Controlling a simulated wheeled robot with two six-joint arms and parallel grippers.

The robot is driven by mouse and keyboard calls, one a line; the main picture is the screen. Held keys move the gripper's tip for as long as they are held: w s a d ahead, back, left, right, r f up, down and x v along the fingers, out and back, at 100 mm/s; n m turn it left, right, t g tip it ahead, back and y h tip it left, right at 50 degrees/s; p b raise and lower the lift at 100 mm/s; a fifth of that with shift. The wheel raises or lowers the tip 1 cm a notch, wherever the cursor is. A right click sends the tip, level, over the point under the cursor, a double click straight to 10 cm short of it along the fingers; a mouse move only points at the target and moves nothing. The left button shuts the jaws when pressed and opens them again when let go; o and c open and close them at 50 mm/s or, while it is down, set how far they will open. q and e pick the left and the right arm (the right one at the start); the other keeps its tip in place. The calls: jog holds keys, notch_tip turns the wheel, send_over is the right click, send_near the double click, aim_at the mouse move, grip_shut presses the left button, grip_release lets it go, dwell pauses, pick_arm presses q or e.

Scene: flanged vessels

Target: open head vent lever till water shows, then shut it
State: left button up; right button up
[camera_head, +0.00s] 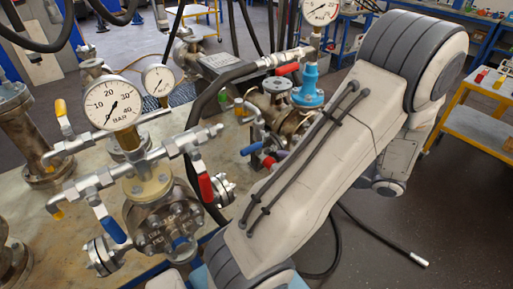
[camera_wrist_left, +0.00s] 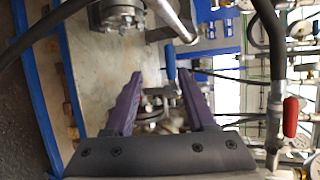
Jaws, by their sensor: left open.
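Several lever valves sit on the flanged vessels, and I cannot tell which lever is the head vent. In the head view, a blue lever (camera_head: 251,148) and a red lever (camera_head: 287,69) are on the middle vessel (camera_head: 288,110). The nearer vessel (camera_head: 165,222) carries another red lever (camera_head: 205,187) and blue lever (camera_head: 112,229). My left gripper (camera_head: 281,156) shows only as a bit of purple, mostly hidden behind an arm of mine. In the left wrist view, its purple fingers (camera_wrist_left: 162,78) are apart and empty; a blue lever (camera_wrist_left: 170,60) appears between and just beyond the tips.
A large pressure gauge (camera_head: 113,103) and a smaller gauge (camera_head: 158,80) stand on the left. Black hoses cross around the vessels. A red lever (camera_wrist_left: 290,117) hangs at the right in the left wrist view. A yellow cart (camera_head: 475,125) stands on open floor at the right.

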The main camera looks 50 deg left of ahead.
aim_at(254, 149)
pick_arm(q)
jog(key=shift+n+y, duration=0.3)
jog(key=shift+y, duration=0.4)
jog(key=x, duration=0.3)
jog(key=w+p+x, duration=0.1)
jog(key=x, duration=0.3)
jog(key=p+x, duration=0.1)
jog(key=x, duration=0.3)
jog(key=shift+w+a+r, duration=0.2)
jog(key=shift+a, duration=0.2)
jog(key=shift+x, duration=0.8)
jog(key=shift+f, duration=0.1)
grip_shut()
jog(key=shift+w, duration=0.1)
